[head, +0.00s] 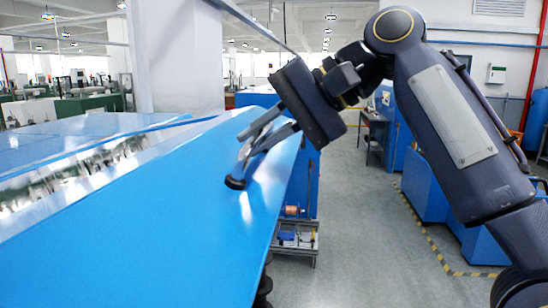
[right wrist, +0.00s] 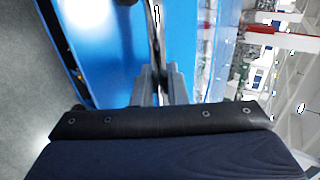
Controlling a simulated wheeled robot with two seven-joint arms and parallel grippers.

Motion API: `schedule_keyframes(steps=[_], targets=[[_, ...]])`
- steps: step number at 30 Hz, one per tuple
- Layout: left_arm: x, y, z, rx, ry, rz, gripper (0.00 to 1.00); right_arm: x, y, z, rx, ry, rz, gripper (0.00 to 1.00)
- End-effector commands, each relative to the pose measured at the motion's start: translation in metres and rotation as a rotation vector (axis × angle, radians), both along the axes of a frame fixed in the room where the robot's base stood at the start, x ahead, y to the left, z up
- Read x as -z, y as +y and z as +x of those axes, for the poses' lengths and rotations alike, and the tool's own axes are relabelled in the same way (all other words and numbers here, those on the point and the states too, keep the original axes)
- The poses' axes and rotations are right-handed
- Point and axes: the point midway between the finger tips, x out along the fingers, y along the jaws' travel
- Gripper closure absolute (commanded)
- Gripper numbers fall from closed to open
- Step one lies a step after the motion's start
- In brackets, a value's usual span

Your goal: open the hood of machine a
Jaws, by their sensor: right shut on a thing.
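The blue hood (head: 130,215) of the machine fills the left and middle of the head view as a large sloping panel. A curved metal handle (head: 243,167) with a dark round foot (head: 235,183) stands on the hood near its right edge. My right gripper (head: 252,142) is shut on the handle, reaching it from the upper right. In the right wrist view the fingers (right wrist: 160,88) close on the thin handle bar (right wrist: 157,35), with the blue hood (right wrist: 108,60) behind it. The fingers partly hide the handle's upper part. My left gripper is not in view.
A shiny strip (head: 80,178) runs along the blue surface at left. A white pillar (head: 180,60) stands behind. Below the hood's right edge is a small cart (head: 297,238). Grey floor (head: 350,240) lies open to the right, before blue cabinets (head: 425,195) and yellow-black floor tape.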

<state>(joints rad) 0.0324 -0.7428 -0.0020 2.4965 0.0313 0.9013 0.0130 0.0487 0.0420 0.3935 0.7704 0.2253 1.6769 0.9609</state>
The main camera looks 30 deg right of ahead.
Motion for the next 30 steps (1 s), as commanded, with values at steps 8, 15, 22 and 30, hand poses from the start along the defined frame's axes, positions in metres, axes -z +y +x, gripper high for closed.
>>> schedule_keyframes(steps=[8,15,22,30], targets=[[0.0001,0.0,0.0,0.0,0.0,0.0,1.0,-0.0054,0.0036,-0.0007,-0.001,0.0,0.006,1.0],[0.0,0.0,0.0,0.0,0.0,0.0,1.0,-0.0053,0.0031,-0.001,0.0,0.001,0.005,0.86],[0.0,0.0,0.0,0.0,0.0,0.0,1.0,-0.0052,0.0026,-0.0009,0.003,0.001,0.006,0.68],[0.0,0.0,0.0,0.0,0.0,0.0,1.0,-0.0074,0.0022,-0.0047,0.004,-0.001,0.004,0.68]])
